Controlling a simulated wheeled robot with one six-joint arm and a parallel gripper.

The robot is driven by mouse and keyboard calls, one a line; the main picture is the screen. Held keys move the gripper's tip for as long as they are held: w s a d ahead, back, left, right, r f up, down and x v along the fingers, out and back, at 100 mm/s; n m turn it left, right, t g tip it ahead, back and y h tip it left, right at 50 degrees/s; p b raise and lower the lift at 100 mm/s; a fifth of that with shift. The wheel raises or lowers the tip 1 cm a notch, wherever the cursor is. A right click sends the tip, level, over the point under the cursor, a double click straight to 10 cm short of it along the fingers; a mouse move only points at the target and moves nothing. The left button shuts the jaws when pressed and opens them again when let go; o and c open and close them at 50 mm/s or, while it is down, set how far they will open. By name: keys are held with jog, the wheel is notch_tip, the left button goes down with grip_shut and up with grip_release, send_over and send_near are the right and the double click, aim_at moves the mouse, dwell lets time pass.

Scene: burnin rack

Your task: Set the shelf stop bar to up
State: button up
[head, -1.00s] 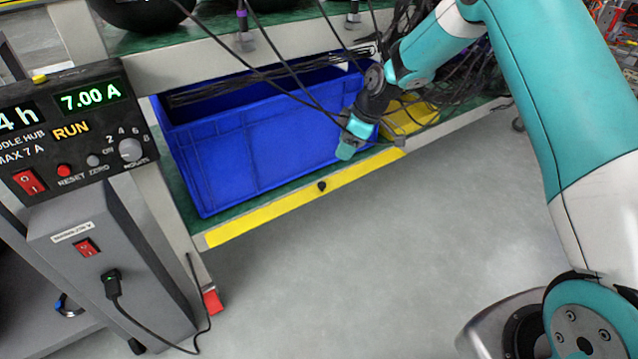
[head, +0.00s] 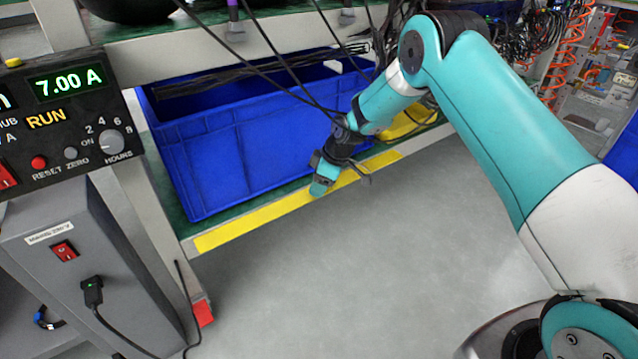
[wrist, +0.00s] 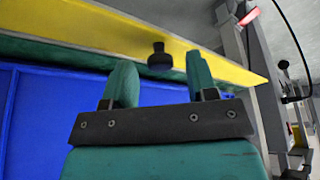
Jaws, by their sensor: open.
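The yellow shelf stop bar (head: 240,228) runs along the front edge of the lower shelf, low in front of the blue crate (head: 235,150). In the wrist view the bar (wrist: 110,32) crosses the top, with its black knob (wrist: 160,58) standing out. My gripper (head: 320,187) is at the bar's middle and hides the knob in the head view. In the wrist view my gripper (wrist: 160,75) is open, with one teal finger on each side of the knob. I cannot tell whether either finger touches it.
Black cables (head: 285,80) hang in front of the crate. A control box (head: 70,125) and a grey power unit (head: 75,260) stand at the left by the rack post. A yellow bin (head: 408,122) sits behind my arm. The floor (head: 330,275) in front is clear.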

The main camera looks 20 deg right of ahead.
jog(key=c, duration=0.9)
jog(key=shift+w+r+g+p, duration=0.35)
jog(key=shift+g+p, duration=0.15)
jog(key=shift+p, duration=0.4)
jog(key=shift+c, duration=0.2)
jog(key=shift+w+a+r+g+h+p, duration=0.15)
jog(key=shift+w+g+h+p, duration=0.2)
jog(key=shift+g, duration=0.45)
jog(key=shift+s, duration=0.1)
jog(key=o, duration=0.9)
jog(key=shift+o, duration=0.2)
jog(key=p+v, duration=0.4)
jog(key=v, duration=0.7)
jog(key=shift+r, duration=0.45)
